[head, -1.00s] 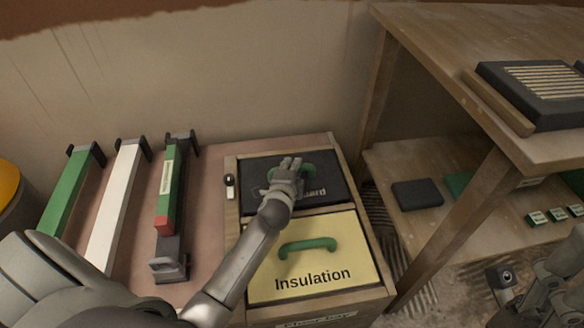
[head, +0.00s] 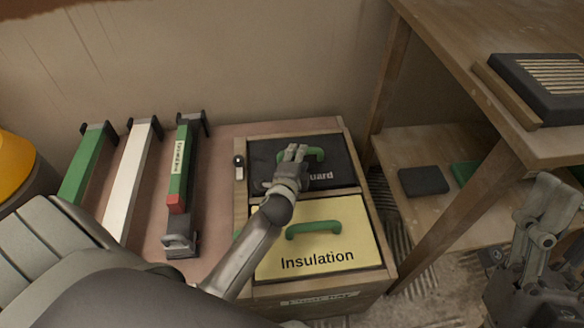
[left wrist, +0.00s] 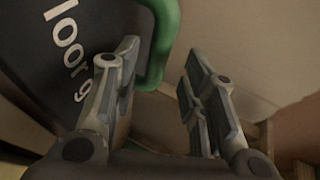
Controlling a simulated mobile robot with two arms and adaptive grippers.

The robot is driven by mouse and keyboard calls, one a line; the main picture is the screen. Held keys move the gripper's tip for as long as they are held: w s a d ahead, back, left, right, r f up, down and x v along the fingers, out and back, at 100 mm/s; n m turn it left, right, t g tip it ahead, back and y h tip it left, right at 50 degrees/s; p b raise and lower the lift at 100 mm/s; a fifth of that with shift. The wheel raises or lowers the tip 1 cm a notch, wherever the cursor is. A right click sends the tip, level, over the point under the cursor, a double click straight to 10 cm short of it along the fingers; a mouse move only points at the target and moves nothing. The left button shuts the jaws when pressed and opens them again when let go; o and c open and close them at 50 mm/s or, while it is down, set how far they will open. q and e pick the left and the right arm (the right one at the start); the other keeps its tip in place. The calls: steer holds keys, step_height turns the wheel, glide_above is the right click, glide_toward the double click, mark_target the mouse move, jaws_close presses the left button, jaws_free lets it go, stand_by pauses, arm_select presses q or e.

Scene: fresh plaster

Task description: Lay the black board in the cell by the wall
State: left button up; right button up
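The black board (head: 335,174) with white lettering and a green handle (head: 316,154) lies in the wall-side cell of the wooden box (head: 377,235). The handle (left wrist: 163,40) shows beyond the left finger, and part of the black board (left wrist: 40,60) shows at upper left.
A yellow Insulation board (head: 350,248) with a green handle fills the near cell. Green, white and red-green bars (head: 130,180) lie to the left. A wooden shelf unit (head: 480,200) stands right, with a dark slatted block (head: 545,85) on top and a dark pad (head: 422,182) below.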

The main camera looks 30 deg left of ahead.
arm_select(q)
steer(key=p+v, duration=0.1)
steer(key=v, duration=0.4)
steer(key=shift+s+d+r+p, duration=0.1)
steer(key=shift+s+r+p, duration=0.1)
steer(key=shift+s+p, duration=0.15)
arm_select(e)
steer(key=w+f+g, duration=0.2)
steer(key=w+f+g+h, duration=0.1)
steer(key=w+f, duration=0.1)
steer(key=w+a+f+g+h, duration=0.1)
steer(key=w+f+g, duration=0.1)
steer(key=w, duration=0.1)
steer(key=shift+f+g, duration=0.15)
steer(key=shift+g, duration=0.15)
arm_select(q)
steer(key=s+d+r+n+t+h, duration=0.3)
steer(key=d+r, duration=0.1)
steer(key=r, duration=0.6)
steer(key=s+d+r+n+t+h, duration=0.3)
steer(key=d+r+n+h, duration=0.1)
steer(key=r, duration=0.6)
steer(key=s+d+r+n+t+h, duration=0.3)
steer(key=d+r, duration=0.2)
steer(key=r, duration=0.6)
steer(key=shift+s+d+t, duration=0.3)
